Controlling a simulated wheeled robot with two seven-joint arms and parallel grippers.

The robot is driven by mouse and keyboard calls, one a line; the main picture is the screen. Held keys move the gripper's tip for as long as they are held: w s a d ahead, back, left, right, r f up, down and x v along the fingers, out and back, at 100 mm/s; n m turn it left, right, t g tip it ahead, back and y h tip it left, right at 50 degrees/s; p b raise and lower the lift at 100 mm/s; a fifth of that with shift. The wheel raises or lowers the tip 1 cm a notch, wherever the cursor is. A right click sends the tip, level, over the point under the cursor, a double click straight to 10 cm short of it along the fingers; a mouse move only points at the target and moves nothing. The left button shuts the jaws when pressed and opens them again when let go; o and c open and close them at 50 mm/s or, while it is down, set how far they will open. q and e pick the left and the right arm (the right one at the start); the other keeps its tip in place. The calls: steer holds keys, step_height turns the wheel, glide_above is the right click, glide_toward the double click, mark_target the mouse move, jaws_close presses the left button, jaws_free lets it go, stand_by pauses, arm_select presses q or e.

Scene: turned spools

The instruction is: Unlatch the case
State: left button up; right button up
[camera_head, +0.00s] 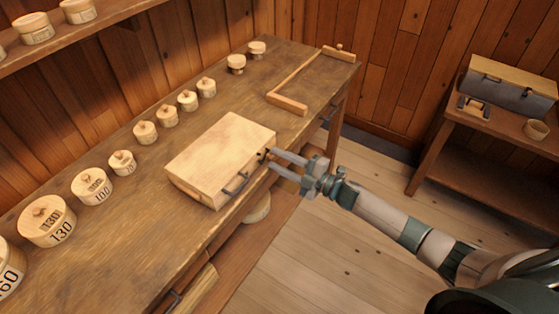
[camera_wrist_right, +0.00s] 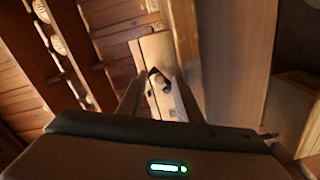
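A closed pale wooden case (camera_head: 222,153) lies on the workbench, with a dark handle (camera_head: 236,184) on its front side and a small dark latch (camera_head: 264,155) near its right front corner. My right gripper (camera_head: 273,160) reaches in from the right, its two fingers apart at the latch. In the right wrist view the case (camera_wrist_right: 150,47) stands beyond the fingers, and the dark latch (camera_wrist_right: 157,78) shows between them. I cannot tell whether the fingers touch it. My left gripper is not in view.
Several round lidded wooden boxes (camera_head: 92,187) line the back of the workbench (camera_head: 130,240). An L-shaped wooden frame (camera_head: 288,103) lies beyond the case. A side table (camera_head: 478,140) at the right holds a grey and wood box (camera_head: 507,90) and a small cup (camera_head: 535,129). Floor between is clear.

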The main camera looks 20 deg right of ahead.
steer(key=shift+s, duration=0.1)
steer(key=b+v, duration=0.5)
steer(key=v, duration=1.2)
steer(key=shift+d, duration=0.2)
